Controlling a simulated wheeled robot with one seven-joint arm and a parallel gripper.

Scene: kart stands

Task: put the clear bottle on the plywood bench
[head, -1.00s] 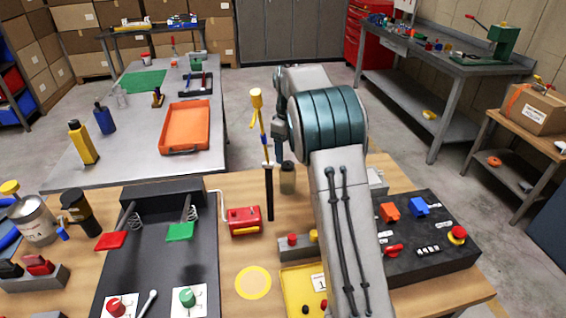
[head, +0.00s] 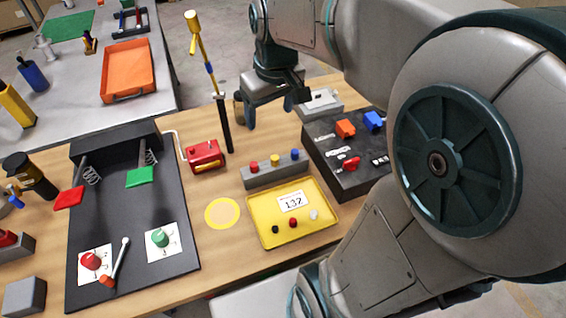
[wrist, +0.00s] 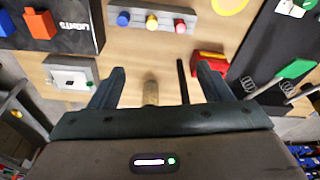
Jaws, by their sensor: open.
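A small see-through bottle with a dark top (head: 238,108) stands upright at the far edge of the wood-topped bench (head: 185,268). In the head view it is partly hidden beside the near finger of my gripper (head: 270,110). In the wrist view the bottle (wrist: 150,92) shows in the gap between the two fingers of my gripper (wrist: 160,70). The fingers are spread and I see no contact. How far they are from it in depth I cannot tell. Whether this wood top is the plywood bench I cannot tell.
A black rod with a yellow top (head: 225,125) stands close left of the bottle, near a red box (head: 203,157). A button block (head: 272,172), yellow tray (head: 262,236) and black switch panel (head: 340,180) lie nearer. A grey table (head: 75,120) stands behind left.

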